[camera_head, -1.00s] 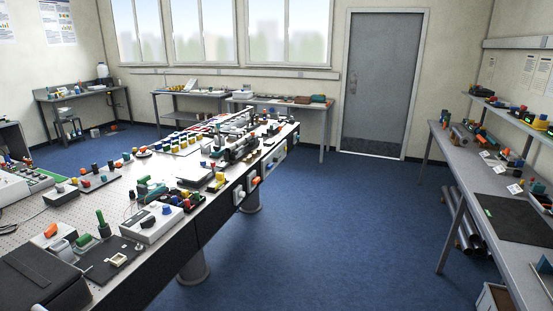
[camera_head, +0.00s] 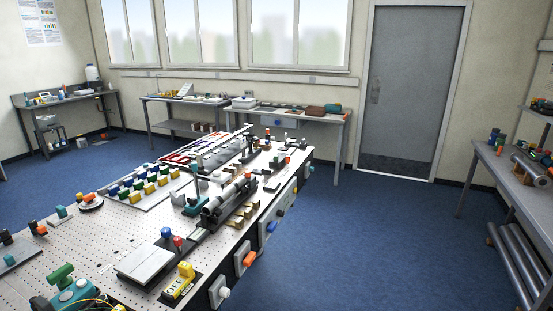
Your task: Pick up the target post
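My gripper and arm are not in view. I cannot tell which thing is the target post. On the perforated table (camera_head: 112,262), a thin upright post stands on a teal base (camera_head: 196,206), beside a dark grey pipe assembly (camera_head: 230,198). Rows of small blue, green and yellow blocks (camera_head: 150,184) stand left of it. A green knobbed piece (camera_head: 61,275) is at the lower left.
Blue floor (camera_head: 375,235) is open right of the table. A right-hand bench (camera_head: 500,172) has long pipes (camera_head: 515,262) below it. Side tables (camera_head: 335,115) line the window wall, and a grey door (camera_head: 415,85) is at the back.

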